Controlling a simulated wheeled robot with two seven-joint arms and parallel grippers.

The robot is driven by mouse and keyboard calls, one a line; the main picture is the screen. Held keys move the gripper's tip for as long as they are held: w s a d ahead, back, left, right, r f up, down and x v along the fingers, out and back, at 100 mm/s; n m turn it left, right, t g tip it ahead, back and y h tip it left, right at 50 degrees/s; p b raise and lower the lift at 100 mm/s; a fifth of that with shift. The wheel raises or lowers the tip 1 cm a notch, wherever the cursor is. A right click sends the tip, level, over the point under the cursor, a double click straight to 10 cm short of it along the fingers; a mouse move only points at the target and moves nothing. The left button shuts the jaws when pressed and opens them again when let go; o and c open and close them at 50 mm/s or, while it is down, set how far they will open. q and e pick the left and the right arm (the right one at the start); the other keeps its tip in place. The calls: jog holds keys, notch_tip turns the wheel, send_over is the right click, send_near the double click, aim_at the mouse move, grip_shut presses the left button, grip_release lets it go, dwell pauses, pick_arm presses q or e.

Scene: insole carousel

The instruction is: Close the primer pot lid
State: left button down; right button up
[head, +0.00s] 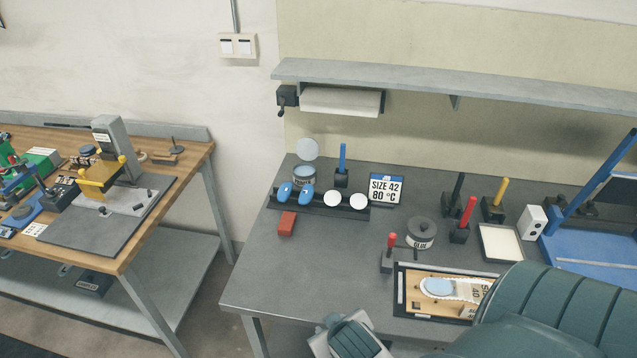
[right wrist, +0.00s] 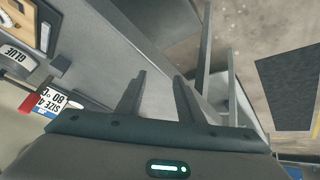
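The primer pot (head: 304,174) is a small tin with a label at the back left of the grey workbench. Its pale round lid (head: 307,149) stands raised at the pot's back edge, so the pot is open. My right gripper (right wrist: 157,88) shows in the right wrist view with its two fingers apart and nothing between them. It is well away from the pot. The pot is not in the right wrist view. My left gripper is not in view. Teal arm parts of mine cover the bottom right of the head view.
Two blue pads (head: 285,192) and two white discs (head: 332,199) sit on a black rack (head: 319,210) directly before the pot. A red block (head: 287,223), a blue-handled tool (head: 342,160), a size sign (head: 386,190) and a glue pot (head: 421,235) stand nearby. A shelf (head: 440,82) overhangs the bench.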

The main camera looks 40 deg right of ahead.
jog(key=s+a+f+n+g+y+b, duration=0.1)
jog(key=s+a+f+n+g+y, duration=0.1)
jog(key=s+a+f, duration=0.4)
jog(key=s+a+f+n+g+y+b, duration=0.1)
jog(key=s+a+f, duration=0.1)
jog(key=s+f, duration=0.35)
jog(key=s+f+g+b, duration=0.1)
jog(key=s+f+b, duration=0.15)
jog(key=f, duration=1.25)
jog(key=s+f+b, duration=0.2)
jog(key=f+b, duration=0.2)
jog(key=f, duration=1.2)
jog(key=s+d+f+b, duration=0.1)
jog(key=s+f+b, duration=0.1)
jog(key=s+f, duration=0.5)
jog(key=s+d+f+g+b, duration=0.1)
jog(key=s+f+b, duration=0.1)
jog(key=s+f, duration=0.6)
jog(key=shift+s+d+f+n+b, duration=0.2)
jog(key=shift+d+f+n+b, duration=0.2)
jog(key=shift+f, duration=0.3)
